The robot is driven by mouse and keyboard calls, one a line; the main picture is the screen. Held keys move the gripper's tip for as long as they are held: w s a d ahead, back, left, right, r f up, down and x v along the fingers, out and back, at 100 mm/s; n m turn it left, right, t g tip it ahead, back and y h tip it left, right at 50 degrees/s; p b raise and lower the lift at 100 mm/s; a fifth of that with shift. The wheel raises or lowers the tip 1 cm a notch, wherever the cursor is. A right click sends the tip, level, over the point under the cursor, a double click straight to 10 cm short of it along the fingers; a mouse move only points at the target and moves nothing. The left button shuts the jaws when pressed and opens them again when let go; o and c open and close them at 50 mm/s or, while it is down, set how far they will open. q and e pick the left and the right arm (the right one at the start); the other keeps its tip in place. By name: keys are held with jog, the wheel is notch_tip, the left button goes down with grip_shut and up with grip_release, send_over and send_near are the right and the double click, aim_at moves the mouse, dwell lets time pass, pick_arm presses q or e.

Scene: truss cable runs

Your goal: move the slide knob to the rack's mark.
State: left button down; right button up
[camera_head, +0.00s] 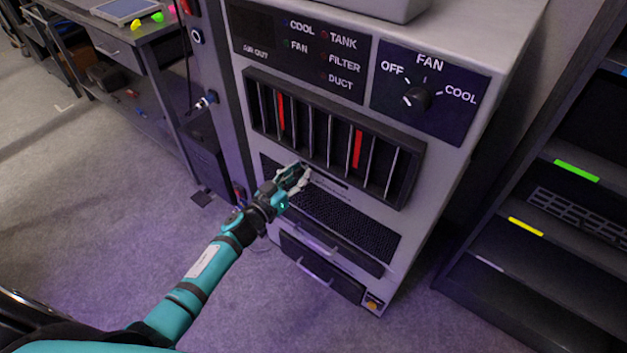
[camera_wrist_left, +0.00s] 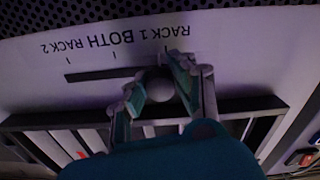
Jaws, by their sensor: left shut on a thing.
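The slide knob (camera_wrist_left: 156,84) is a small rounded grey knob in the left wrist view, with a finger on each side of it. My left gripper (camera_wrist_left: 158,88) is shut on it; in the head view the gripper (camera_head: 298,178) is at the cabinet front, where its fingers hide the knob. The dark slot (camera_wrist_left: 100,73) runs from the knob toward the left of the wrist view. The upside-down labels read RACK 1 (camera_wrist_left: 168,33), BOTH (camera_wrist_left: 108,39) and RACK 2 (camera_wrist_left: 60,47), each with a small tick. The knob is at the RACK 1 end, near that tick.
Above the slot in the head view is a barred vent (camera_head: 335,140) with red strips. A dial (camera_head: 416,99) marked OFF, FAN and COOL is at upper right. A dark mesh grille (camera_head: 345,222) and drawer handles are below. A dark shelf rack (camera_head: 545,235) stands at right.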

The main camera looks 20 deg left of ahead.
pick_arm(q)
jog(key=shift+w+a, duration=0.25)
jog(key=shift+a, duration=0.5)
jog(key=shift+d+r, duration=0.1)
jog(key=c, duration=1.1)
grip_release()
jog(key=shift+a, duration=0.2)
jog(key=shift+o, duration=0.2)
jog(key=shift+d, duration=0.1)
jog(key=shift+s, duration=0.45)
jog(key=v, duration=1.1)
jog(key=shift+s, duration=0.1)
